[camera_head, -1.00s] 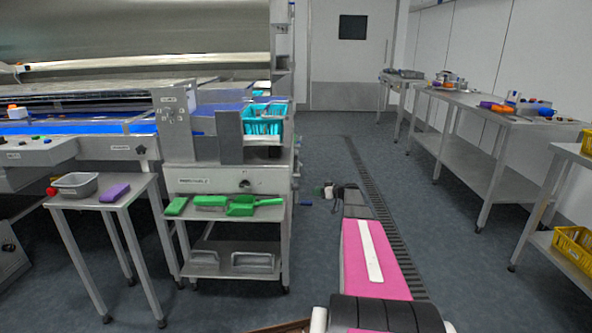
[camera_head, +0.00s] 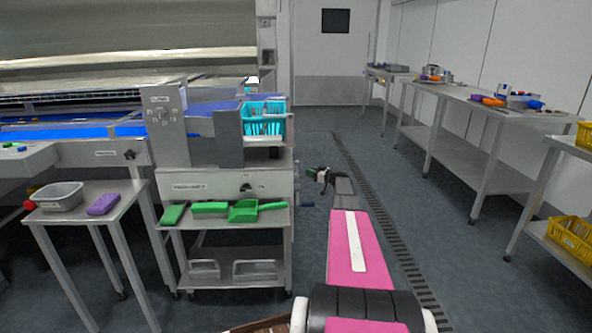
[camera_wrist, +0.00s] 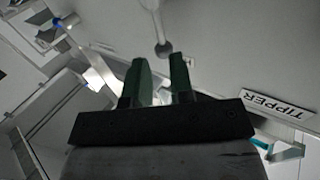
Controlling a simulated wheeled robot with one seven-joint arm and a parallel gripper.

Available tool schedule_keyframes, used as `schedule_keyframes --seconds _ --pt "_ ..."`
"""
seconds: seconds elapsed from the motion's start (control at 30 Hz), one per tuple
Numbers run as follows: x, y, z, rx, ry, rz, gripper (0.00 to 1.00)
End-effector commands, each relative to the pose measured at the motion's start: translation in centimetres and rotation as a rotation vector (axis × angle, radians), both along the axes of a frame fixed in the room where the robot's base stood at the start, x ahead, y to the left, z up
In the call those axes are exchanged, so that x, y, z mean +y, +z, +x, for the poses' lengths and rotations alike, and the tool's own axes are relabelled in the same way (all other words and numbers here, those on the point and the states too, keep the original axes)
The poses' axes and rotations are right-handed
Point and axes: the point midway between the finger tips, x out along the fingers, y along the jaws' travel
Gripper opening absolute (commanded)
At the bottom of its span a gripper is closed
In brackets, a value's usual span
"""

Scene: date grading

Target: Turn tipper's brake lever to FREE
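The tipper's grey housing (camera_head: 165,125) stands at centre left in the head view. In the wrist view, a grey panel carries a label (camera_wrist: 278,105) reading TIPPER. A pale rod with a rounded end (camera_wrist: 162,48), which looks like the brake lever, points down towards the gap between my fingertips. I cannot tell whether it is between them or beyond them. My gripper (camera_wrist: 158,60) has two green fingers apart with nothing held. In the head view my gripper (camera_head: 314,171) is small, right of the tipper. The lever's FREE marking is not readable.
A cyan crate (camera_head: 263,120) sits on the tipper's right side. The floor around the drain (camera_head: 375,205) is clear.

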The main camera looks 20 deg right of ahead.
Motion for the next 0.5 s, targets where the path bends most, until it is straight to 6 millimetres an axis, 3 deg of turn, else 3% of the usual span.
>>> schedule_keyframes --seconds 0.3,0.5 --pt "3.6 -0.1 4.4 0.001 0.001 -0.001 0.22" --pt "5.2 0.0 6.3 0.001 0.0 0.0 0.22"
